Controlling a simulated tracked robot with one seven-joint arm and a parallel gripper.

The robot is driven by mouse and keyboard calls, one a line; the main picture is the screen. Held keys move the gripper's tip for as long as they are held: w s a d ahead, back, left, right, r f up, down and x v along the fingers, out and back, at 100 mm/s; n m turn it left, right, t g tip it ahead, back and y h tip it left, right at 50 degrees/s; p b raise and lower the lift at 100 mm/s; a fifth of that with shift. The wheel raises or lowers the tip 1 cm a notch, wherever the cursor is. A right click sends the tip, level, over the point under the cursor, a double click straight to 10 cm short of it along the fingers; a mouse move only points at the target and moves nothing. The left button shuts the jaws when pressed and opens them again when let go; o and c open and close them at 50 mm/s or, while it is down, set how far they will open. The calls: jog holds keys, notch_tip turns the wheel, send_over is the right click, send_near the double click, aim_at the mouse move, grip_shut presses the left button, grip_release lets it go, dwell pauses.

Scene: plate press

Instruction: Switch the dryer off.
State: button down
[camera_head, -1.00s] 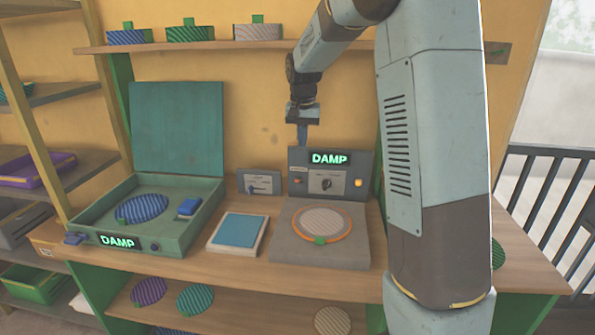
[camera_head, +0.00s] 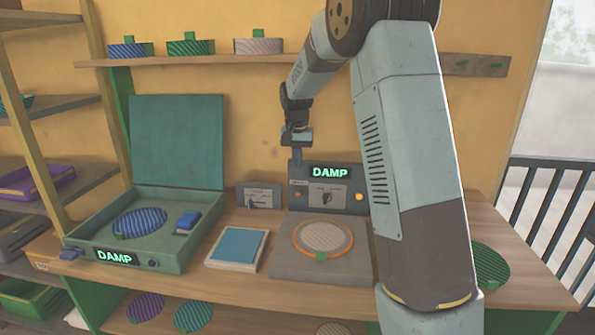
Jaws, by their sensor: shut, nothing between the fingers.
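A grey machine (camera_head: 350,262) stands on the bench, with an upright panel behind its flat bed. The panel has a lit sign (camera_head: 330,172) reading DAMP, a dark knob (camera_head: 327,197), a small orange-red button (camera_head: 297,195) and a glowing orange lamp (camera_head: 359,197). A striped round plate (camera_head: 323,236) lies on the bed. A small grey wall panel (camera_head: 268,195) with a blue lever stands to its left. No label for the dryer is readable. My gripper (camera_head: 297,156) is shut and empty, pointing down at the panel's upper left corner; I cannot tell whether it touches.
A teal box (camera_head: 85,238) with its lid up, also showing DAMP, holds a blue striped plate (camera_head: 139,222) and a blue block (camera_head: 188,220). A blue-topped pad (camera_head: 237,246) lies between the machines. A shelf (camera_head: 220,57) hangs above. My arm hides the bench's right part.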

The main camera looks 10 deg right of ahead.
aim_at(297, 183)
jog(key=f, duration=0.6)
jog(key=w+f, duration=0.1)
jog(key=f, duration=0.2)
jog(key=shift+d, duration=0.2)
jog(key=shift+s+a, duration=0.1)
jog(key=shift+a, duration=0.15)
jog(key=shift+s, duration=0.1)
jog(key=shift+t, duration=0.3)
